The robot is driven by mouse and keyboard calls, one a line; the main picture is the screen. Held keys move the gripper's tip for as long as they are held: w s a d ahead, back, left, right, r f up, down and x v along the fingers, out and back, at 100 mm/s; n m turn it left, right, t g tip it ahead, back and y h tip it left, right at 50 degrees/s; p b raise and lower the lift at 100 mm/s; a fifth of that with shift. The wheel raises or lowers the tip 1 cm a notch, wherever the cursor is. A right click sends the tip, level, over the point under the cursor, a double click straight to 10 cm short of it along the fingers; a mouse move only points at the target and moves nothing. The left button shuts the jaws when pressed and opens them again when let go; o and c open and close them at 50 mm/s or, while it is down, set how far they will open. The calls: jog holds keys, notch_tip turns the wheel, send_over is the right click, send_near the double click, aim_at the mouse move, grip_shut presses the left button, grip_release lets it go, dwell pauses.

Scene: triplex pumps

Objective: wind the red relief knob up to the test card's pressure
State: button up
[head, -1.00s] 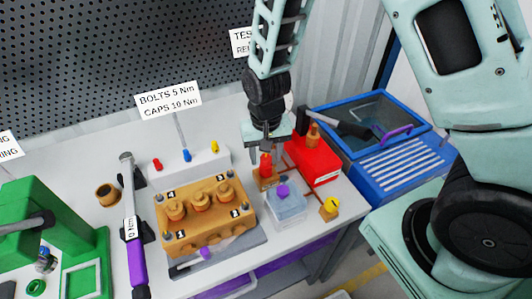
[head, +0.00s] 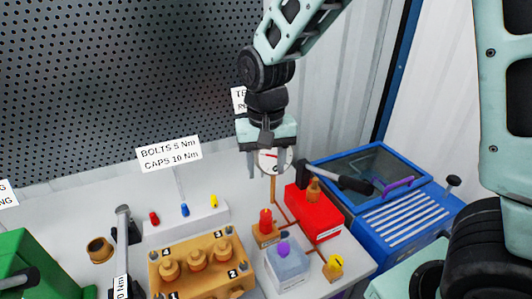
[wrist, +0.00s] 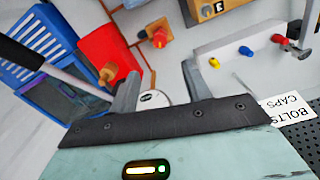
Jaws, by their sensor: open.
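The red relief knob (head: 265,217) stands upright on a small brass-coloured block (head: 266,237), and it also shows in the wrist view (wrist: 158,41). My gripper (head: 268,174) is open and empty, above and apart from the knob, fingers pointing down. Behind it a round white gauge (head: 274,158) with a red needle is partly covered; its reading is too small to tell. The gauge's edge shows between my fingers in the wrist view (wrist: 153,99). The test card (head: 238,101) at the wall is mostly hidden by my arm, and its pressure cannot be read.
A red pump box (head: 313,214) with a black-ended lever stands right of the knob. The brass pump block (head: 205,262) is at left. A blue bin (head: 375,168) stands at the right.

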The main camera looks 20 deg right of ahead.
notch_tip(320, 180, up, 4)
jog(key=shift+f, duration=0.25)
jog(key=shift+s, duration=0.1)
jog(key=s+a+f+n, duration=0.1)
jog(key=s+a+n, duration=0.2)
jog(key=s, duration=0.7)
jog(key=s+a+n, duration=0.3)
jog(key=s+n, duration=0.4)
jog(key=s, duration=0.3)
jog(key=shift+a+f+y, duration=0.15)
jog(key=shift+f+y, duration=0.15)
jog(key=shift+f, duration=0.05)
